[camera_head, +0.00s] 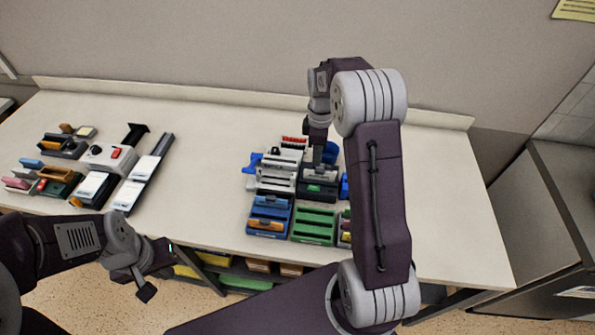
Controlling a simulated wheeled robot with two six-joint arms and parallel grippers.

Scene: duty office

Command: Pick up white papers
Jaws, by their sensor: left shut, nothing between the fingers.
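White paper-like blocks lie in dark holders on the left part of the table: one white stack (92,186), another white stack (128,195) and a third white stack (144,168). Whether they are loose papers is too small to tell. My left gripper (158,268) is shut and empty, low in front of the table's front edge, apart from the stacks. My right gripper (318,150) points down over the right-hand group of items, close above a dark box (319,185). Its fingertips are small and partly merged with the items, so its opening is unclear.
The long pale table (205,180) has clear room between the two groups and at its right end. Blue trays (268,222) and a green tray (314,227) stand near the front edge. Coloured bins (245,283) sit under the table. A grey cabinet (530,230) stands at right.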

